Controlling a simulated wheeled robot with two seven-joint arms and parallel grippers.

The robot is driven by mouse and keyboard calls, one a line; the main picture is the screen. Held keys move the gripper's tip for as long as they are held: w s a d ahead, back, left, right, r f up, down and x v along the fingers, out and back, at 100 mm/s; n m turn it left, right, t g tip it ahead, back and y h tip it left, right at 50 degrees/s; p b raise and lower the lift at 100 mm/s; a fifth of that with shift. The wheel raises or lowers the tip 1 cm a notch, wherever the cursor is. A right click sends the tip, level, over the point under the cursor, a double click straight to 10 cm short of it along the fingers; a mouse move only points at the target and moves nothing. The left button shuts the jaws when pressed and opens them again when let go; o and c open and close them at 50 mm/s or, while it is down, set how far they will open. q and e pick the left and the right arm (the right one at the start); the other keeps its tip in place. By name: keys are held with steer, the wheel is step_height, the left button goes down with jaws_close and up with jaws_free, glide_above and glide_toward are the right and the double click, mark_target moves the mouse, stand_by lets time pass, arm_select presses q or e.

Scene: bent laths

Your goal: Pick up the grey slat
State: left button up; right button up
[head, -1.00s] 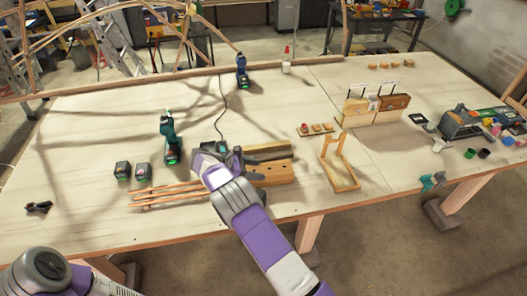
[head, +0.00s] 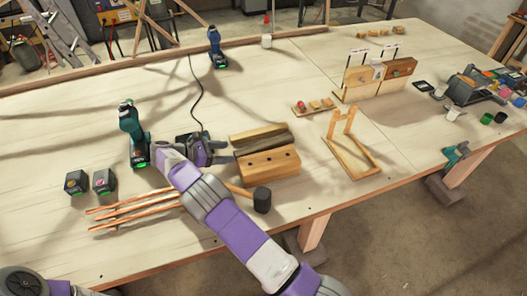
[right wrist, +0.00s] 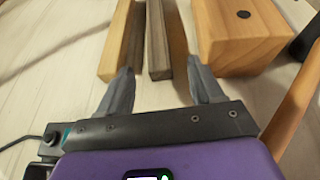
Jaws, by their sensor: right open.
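The grey slat (head: 264,144) lies on the workbench between a paler wooden slat (head: 258,131) and a wooden block with dark holes (head: 268,166). In the right wrist view the grey slat (right wrist: 158,45) points towards my right gripper (right wrist: 162,92), between the lines of its two fingers. The pale slat (right wrist: 118,42) is to its left and the block (right wrist: 240,38) to its right. The right gripper (head: 220,150) is open and empty, just left of the slats' near ends in the head view. My left gripper is out of view.
A mallet with a black head (head: 262,200) lies in front of the block. Several thin wooden strips (head: 135,207) lie left of my right arm. A green drill (head: 133,135) stands to the left, and a black cable (head: 196,95) runs behind the gripper. A wooden frame (head: 347,150) stands right.

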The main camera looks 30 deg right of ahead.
mark_target(241, 152)
steer(key=b+x, duration=0.1)
steer(key=x, duration=0.6)
steer(key=shift+w+d+f, duration=0.15)
steer(key=shift+d+f, duration=0.1)
steer(key=shift+f, duration=0.05)
steer(key=shift+c, duration=0.5)
steer(key=c, duration=1)
